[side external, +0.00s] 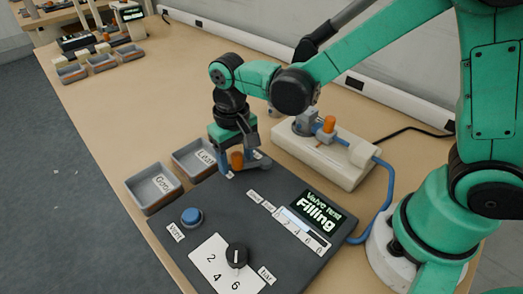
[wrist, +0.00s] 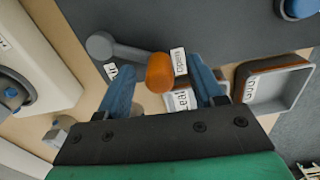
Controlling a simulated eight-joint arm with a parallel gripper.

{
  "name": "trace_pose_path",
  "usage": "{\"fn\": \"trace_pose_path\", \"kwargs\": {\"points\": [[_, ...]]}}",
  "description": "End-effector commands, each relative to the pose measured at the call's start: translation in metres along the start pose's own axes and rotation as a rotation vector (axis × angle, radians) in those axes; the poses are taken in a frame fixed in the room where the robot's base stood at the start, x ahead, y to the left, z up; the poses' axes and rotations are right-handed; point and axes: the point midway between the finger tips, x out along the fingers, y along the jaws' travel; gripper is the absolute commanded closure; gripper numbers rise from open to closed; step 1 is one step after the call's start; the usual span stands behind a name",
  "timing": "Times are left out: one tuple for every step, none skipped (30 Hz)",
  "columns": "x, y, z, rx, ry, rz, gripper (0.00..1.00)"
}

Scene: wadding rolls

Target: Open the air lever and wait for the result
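The air lever is a grey arm with an orange knob (wrist: 160,73); its knob also shows in the side view (side external: 237,160) at the panel's far edge. In the wrist view the knob lies beside the "Open" label (wrist: 180,62). My gripper (side external: 244,165) is low over the lever. Its two blue fingers (wrist: 162,78) stand apart on either side of the knob, with visible gaps. The display (side external: 317,212) on the dark panel (side external: 200,205) reads "Valve test Filling", above a gauge scale (side external: 300,230).
A blue "Vent" button (side external: 191,216) and a black "Bar" knob (side external: 237,254) are on the panel. Empty trays "Good" (side external: 153,188) and "Leak" (side external: 194,160) sit beyond it. A white fixture (side external: 310,158) holds a valve with an orange handle (side external: 329,123) and blue hose (side external: 387,195).

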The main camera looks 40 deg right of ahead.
Motion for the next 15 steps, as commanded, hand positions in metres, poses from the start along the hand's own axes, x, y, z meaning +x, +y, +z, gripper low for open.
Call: {"fn": "trace_pose_path", "kwargs": {"points": [[0.000,0.000,0.000,0.000,-0.001,0.000,0.40],[0.000,0.000,0.000,0.000,-0.001,0.000,0.40],[0.000,0.000,0.000,0.000,-0.001,0.001,0.40],[0.000,0.000,0.000,0.000,-0.001,0.001,0.40],[0.000,0.000,0.000,0.000,-0.002,0.001,0.40],[0.000,0.000,0.001,0.000,-0.002,0.001,0.40],[0.000,0.000,0.001,0.000,-0.002,0.001,0.40],[-0.001,0.000,0.001,0.000,-0.002,0.001,0.40],[-0.003,0.000,0.001,0.000,-0.002,0.001,0.40],[-0.005,0.000,0.001,0.000,-0.002,0.001,0.40],[-0.008,0.000,0.000,0.000,-0.002,0.001,0.40],[-0.013,0.000,0.000,0.000,-0.002,0.001,0.40],[-0.017,0.000,0.000,0.000,-0.002,0.001,0.40],[-0.021,0.000,0.001,0.000,-0.002,0.001,0.40],[-0.027,0.000,0.001,0.000,-0.002,0.001,0.40]]}}
